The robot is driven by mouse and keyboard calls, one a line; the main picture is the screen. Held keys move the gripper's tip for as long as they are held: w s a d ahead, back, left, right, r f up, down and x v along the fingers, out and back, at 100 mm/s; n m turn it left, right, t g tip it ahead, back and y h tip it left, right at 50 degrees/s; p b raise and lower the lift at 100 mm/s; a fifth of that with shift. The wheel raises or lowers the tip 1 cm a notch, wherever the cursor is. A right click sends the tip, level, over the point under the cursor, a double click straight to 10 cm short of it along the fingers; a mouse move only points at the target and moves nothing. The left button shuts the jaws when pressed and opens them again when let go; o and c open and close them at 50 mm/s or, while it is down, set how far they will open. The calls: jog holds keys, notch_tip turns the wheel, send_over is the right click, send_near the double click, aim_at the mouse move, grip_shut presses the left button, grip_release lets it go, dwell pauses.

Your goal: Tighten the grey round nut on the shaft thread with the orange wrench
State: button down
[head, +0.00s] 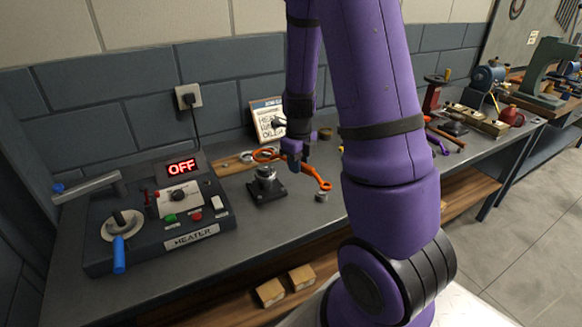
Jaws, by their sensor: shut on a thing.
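My gripper (298,164) is shut on the orange wrench (318,177) near its middle. It holds the wrench above the bench, with a ring end (265,155) to the left and the other end to the lower right. A dark square fixture (267,193) with a metal round part (265,173) on top stands just below the wrench's left end. I cannot tell whether the wrench touches it. A small grey metal cylinder (321,197) stands on the bench below the wrench's right end. The nut and shaft thread are too small to make out surely.
A heater box (165,225) reading OFF, with a blue-handled lever, stands at the left. A wooden tray (232,168) and a propped card (268,118) are behind. My arm hides part of the bench. The bench front (240,250) is clear. Tools and machines stand at the right.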

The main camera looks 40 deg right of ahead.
jog(key=w+d+f+n, duration=0.1)
jog(key=d+f+n, duration=0.1)
jog(key=d+n, duration=0.2)
jog(key=shift+w+d+f+n, duration=0.25)
jog(key=shift+w+d+n, duration=0.15)
jog(key=shift+d, duration=0.25)
jog(key=shift+s+f, duration=0.1)
jog(key=shift+f, duration=1.05)
dwell(1.0)
jog(key=shift+s+a+m, duration=0.35)
jog(key=shift+a+m, duration=0.35)
jog(key=shift+s+a+m, duration=0.3)
jog(key=shift+a+m, duration=0.4)
dwell(0.5)
jog(key=shift+d, duration=0.15)
jog(key=shift+d, duration=0.15)
dwell(0.9)
jog(key=shift+r, duration=0.1)
dwell(0.8)
